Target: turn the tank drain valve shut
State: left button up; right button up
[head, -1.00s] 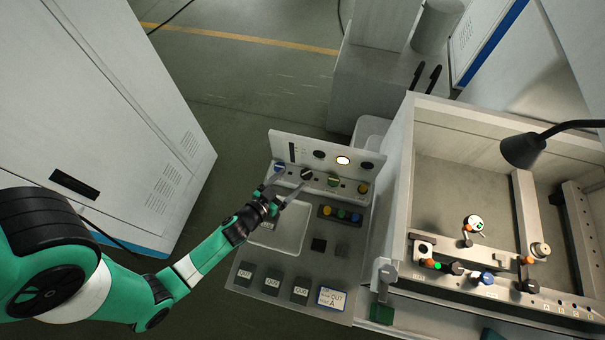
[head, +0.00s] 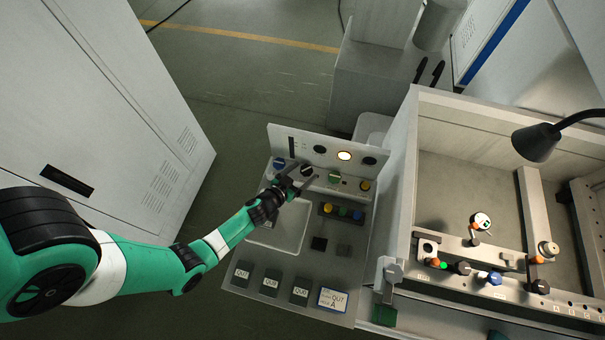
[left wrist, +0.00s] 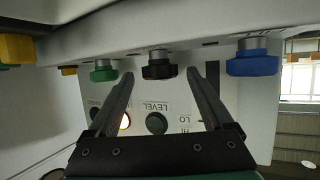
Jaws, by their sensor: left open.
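A row of valve knobs stands along the back of the panel: blue (head: 279,163), black (head: 307,170), green (head: 334,177) and yellow (head: 365,186). No readable label marks which one is the tank drain valve. My left gripper (head: 303,177) is open and empty at the black knob. In the left wrist view, turned upside down, my left gripper (left wrist: 160,73) has one fingertip on each side of the black knob (left wrist: 160,66), with gaps left. The green knob (left wrist: 104,71) and blue knob (left wrist: 252,63) lie outside the fingers. My right gripper is not in view.
A shallow basin (head: 275,240) and small coloured buttons (head: 342,213) lie in front. The walled machine tank (head: 400,180) stands to the right, with a lamp (head: 537,142) over it.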

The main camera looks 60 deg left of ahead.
pick_arm(q)
jog(key=shift+w, duration=0.1)
grip_shut()
jog(key=h+p, duration=0.1)
jog(key=p, duration=0.1)
jog(key=m+p, duration=0.1)
jog(key=p, duration=0.1)
jog(key=shift+a+r+m+h+p, duration=0.2)
jog(key=shift+a+m+h+p, duration=0.1)
jog(key=shift+a+h+p, duration=0.1)
jog(key=shift+a+m+t+h+p, duration=0.1)
jog(key=shift+m+t+h+p, duration=0.25)
jog(key=shift+m+t+h, duration=0.25)
jog(key=shift+a+f+m+h+b, duration=0.1)
jog(key=shift+f+m+h+b, duration=0.1)
jog(key=shift+m+h, duration=0.25)
jog(key=shift+a+f+m+h+b, duration=0.15)
jog(key=shift+m+h, duration=0.2)
jog(key=shift+h, duration=0.2)
jog(key=shift+m+h+b, duration=0.7)
jog(key=shift+m+h, duration=0.2)
jog(key=shift+h, duration=0.2)
jog(key=m+h+b, duration=0.2)
jog(key=shift+a+g+h, duration=0.15)
jog(key=shift+g+h, duration=0.15)
jog(key=shift+r+m+h+b, duration=0.2)
jog(key=shift+m+h+b, duration=0.1)
jog(key=shift+m+b, duration=0.15)
